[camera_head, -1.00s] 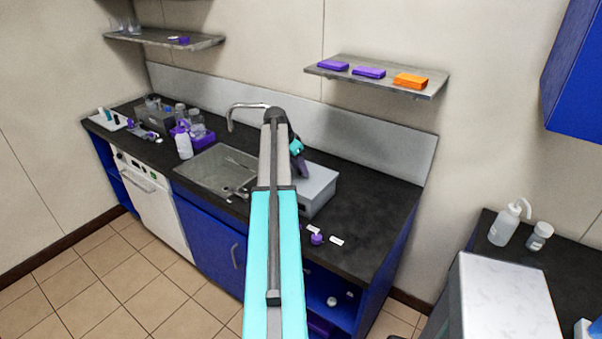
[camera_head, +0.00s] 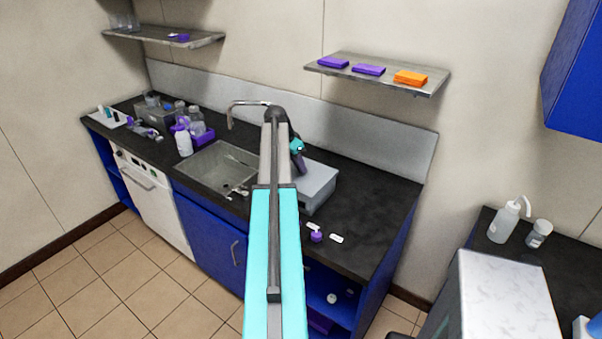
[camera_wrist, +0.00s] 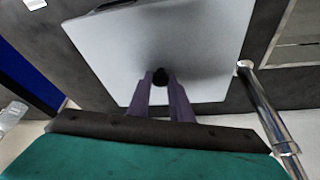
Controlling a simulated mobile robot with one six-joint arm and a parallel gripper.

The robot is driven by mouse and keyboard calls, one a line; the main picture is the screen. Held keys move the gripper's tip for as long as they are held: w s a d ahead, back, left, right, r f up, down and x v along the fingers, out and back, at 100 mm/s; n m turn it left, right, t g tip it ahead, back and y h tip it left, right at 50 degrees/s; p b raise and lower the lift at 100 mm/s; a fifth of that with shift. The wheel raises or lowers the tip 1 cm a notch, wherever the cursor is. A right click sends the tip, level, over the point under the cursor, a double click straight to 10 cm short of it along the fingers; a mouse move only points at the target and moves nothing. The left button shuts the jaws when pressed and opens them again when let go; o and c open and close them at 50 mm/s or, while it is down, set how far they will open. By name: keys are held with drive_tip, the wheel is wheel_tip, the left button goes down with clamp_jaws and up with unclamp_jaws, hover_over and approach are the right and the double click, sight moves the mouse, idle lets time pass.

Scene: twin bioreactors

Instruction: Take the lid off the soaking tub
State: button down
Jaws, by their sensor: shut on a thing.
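The soaking tub (camera_head: 318,198) is a grey box on the dark counter, right of the sink. Its flat light-grey lid (camera_wrist: 165,45) fills the middle of the wrist view, with a small black knob (camera_wrist: 160,77) on top. My gripper (camera_wrist: 161,84) has its two purple fingers shut on the knob. In the head view my arm hides part of the tub and most of the gripper. The lid looks level; I cannot tell whether it is apart from the tub's rim.
The sink (camera_head: 215,168) and its tap (camera_head: 236,106) are close on the tub's left. A purple-capped item (camera_head: 316,236) and a small white piece (camera_head: 336,239) lie near the counter's front edge. A wall shelf (camera_head: 375,78) hangs above. The counter right of the tub is clear.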

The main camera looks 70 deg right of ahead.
drive_tip(key=shift+r, duration=0.15)
drive_tip(key=shift+r+b, duration=0.95)
drive_tip(key=shift+r, duration=0.4)
drive_tip(key=shift+a+r, duration=0.1)
drive_tip(key=shift+r, duration=0.15)
drive_tip(key=w+a+b, duration=0.2)
drive_tip(key=a, duration=0.5)
drive_tip(key=w+a+r+b, duration=0.1)
drive_tip(key=w+a+b, duration=0.2)
drive_tip(key=a, duration=0.5)
drive_tip(key=shift+r, duration=0.3)
